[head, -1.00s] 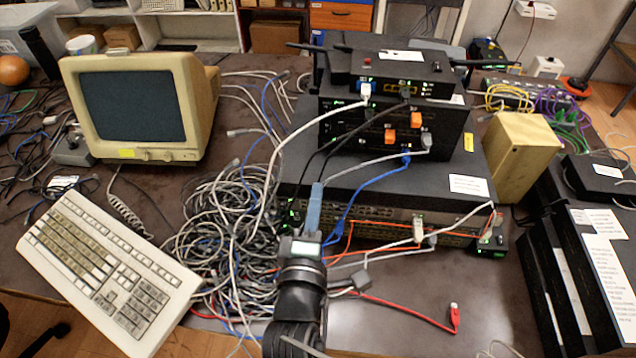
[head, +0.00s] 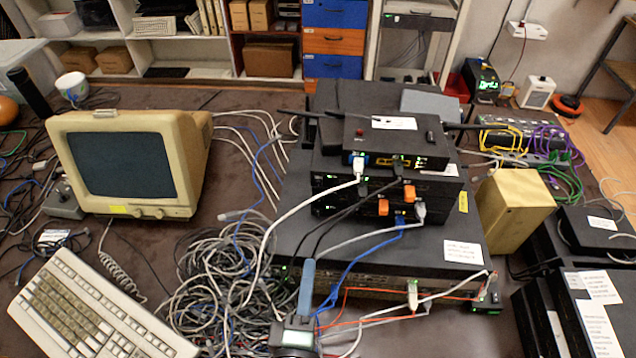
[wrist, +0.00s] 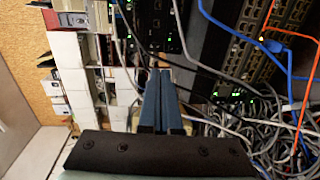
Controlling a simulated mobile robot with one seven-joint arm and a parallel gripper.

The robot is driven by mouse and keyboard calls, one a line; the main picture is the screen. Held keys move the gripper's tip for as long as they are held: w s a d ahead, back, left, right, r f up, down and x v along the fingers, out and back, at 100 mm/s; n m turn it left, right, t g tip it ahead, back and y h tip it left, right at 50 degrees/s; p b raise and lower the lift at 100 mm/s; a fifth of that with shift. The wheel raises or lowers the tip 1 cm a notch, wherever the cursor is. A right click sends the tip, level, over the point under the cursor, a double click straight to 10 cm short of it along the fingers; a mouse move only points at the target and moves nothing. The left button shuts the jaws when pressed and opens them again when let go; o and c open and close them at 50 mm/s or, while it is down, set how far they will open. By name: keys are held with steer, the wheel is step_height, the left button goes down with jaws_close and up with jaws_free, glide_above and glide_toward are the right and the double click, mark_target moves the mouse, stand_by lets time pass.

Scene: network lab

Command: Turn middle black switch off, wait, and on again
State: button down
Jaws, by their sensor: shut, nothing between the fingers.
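A stack of black network devices stands right of centre in the head view. The middle black switches (head: 340,192) lie between the top black box (head: 390,135) and the wide bottom switch (head: 360,245). Orange plugs and white, black and grey cables sit in their fronts. Small green lights show on the fronts. I cannot make out a power button. My gripper (head: 308,264) is shut and empty, its blue fingers in front of the bottom switch's left end. In the wrist view the shut fingers (wrist: 158,75) point toward the device fronts (wrist: 160,25), which appear sideways.
A tangle of grey and blue cables (head: 215,275) lies left of my gripper. A beige monitor (head: 125,160) and keyboard (head: 85,315) stand further left. Cables hang before the stack.

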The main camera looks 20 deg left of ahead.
mark_target(319, 202)
steer(key=shift+s+d+r, duration=0.1)
steer(key=shift+s, duration=0.1)
steer(key=x, duration=1.4)
steer(key=shift+p, duration=0.4)
